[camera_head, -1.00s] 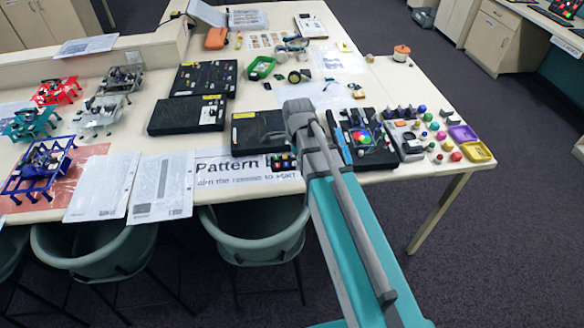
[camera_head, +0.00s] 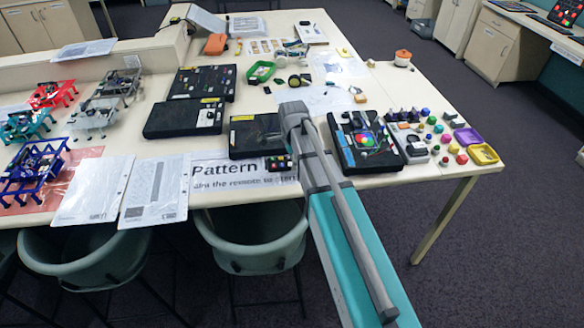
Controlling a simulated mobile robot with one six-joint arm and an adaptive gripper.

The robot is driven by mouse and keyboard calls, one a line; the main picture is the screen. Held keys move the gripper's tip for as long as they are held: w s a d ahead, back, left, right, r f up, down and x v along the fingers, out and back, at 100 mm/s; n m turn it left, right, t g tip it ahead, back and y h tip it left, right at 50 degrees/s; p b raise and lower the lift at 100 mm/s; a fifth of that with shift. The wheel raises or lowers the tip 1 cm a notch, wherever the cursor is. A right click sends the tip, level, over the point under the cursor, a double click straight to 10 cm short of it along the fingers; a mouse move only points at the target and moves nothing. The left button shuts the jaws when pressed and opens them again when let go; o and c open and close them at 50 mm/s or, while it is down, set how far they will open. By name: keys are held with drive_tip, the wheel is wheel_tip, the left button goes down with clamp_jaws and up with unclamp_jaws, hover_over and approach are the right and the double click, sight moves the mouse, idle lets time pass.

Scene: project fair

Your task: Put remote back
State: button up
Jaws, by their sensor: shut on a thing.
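My arm (camera_head: 347,219) reaches from the lower right up over the table's front edge. Its grey joint (camera_head: 294,115) is above the black boards. My gripper cannot be made out; its fingers and anything in them are hidden. A small dark block with coloured buttons (camera_head: 278,164), perhaps the remote, shows just left of the arm. It is at the right part of a paper sign (camera_head: 230,170) reading "Pattern" and mentioning the remote. The arm hides part of the sign's right end. I cannot tell whether the gripper touches the block.
A black board with a colour wheel (camera_head: 345,148) lies right of the arm; beyond it are small coloured parts, a purple tray (camera_head: 467,136) and a yellow tray (camera_head: 484,154). Black cases, papers and several small robots crowd the left. Green chairs (camera_head: 255,245) stand at the front edge.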

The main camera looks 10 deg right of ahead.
drive_tip(key=shift+f, duration=0.1)
drive_tip(key=shift+w+f+b, duration=0.35)
drive_tip(key=shift+f+b, duration=0.1)
drive_tip(key=shift+b, duration=0.1)
drive_tip(key=shift+f+b, duration=1.45)
drive_tip(key=shift+f, duration=0.15)
drive_tip(key=o, duration=1)
drive_tip(key=shift+o, duration=0.2)
wheel_tip(320, 180, up, 12)
drive_tip(key=p, duration=1.2)
